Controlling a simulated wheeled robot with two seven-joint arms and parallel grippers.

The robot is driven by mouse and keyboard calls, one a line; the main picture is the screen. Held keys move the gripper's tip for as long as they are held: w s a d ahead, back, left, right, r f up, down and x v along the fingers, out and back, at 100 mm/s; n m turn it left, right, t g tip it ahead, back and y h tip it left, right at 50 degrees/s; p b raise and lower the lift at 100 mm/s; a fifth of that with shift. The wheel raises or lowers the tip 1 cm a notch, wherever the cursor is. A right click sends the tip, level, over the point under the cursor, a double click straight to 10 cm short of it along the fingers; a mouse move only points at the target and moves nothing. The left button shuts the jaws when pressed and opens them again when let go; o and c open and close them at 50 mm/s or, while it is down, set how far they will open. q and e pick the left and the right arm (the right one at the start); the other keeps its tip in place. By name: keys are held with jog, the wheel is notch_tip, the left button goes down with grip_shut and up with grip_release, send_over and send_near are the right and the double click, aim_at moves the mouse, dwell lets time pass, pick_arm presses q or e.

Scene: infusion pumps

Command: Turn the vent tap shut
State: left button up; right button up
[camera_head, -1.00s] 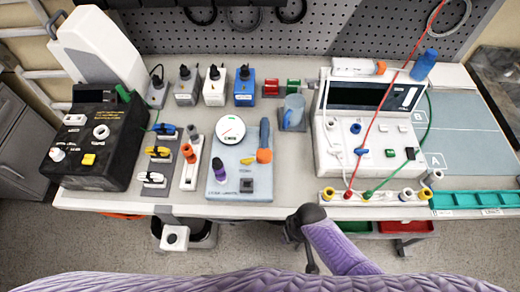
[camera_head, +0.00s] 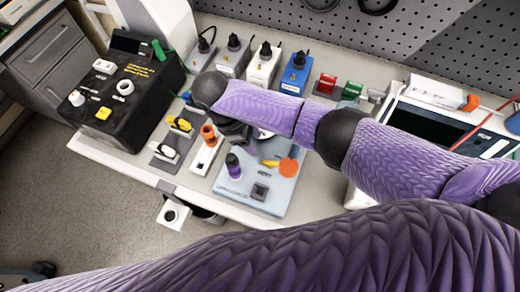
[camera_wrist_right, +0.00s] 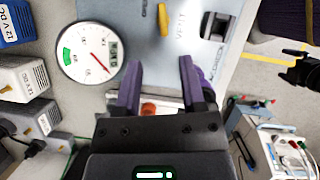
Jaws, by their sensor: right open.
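The vent tap is a small yellow lever (camera_head: 270,164) beside the VENT label on the light blue test board (camera_head: 262,200). In the right wrist view the yellow lever (camera_wrist_right: 163,18) is at the top, ahead of the fingers. My right gripper (camera_head: 254,148) is over the board in the head view, partly hidden by its own wrist. In the right wrist view its purple fingers (camera_wrist_right: 160,66) are apart, with nothing gripped between them. The lever is beyond the fingertips, apart from them. My left gripper cannot be made out.
The round gauge (camera_wrist_right: 90,52) is left of the fingers in the wrist view. A purple knob (camera_head: 233,162), a black switch (camera_head: 260,191) and an orange round part (camera_head: 288,168) stand close around. An orange-topped white strip (camera_head: 207,145) is left of the board.

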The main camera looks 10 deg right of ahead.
aim_at(270, 162)
jog(key=b+x, duration=0.1)
jog(key=x, duration=0.3)
jog(key=b+x, duration=0.1)
jog(key=x, duration=0.4)
jog(key=shift+s+f, duration=0.1)
jog(key=shift+s, duration=0.15)
jog(key=shift+a, duration=0.1)
grip_shut()
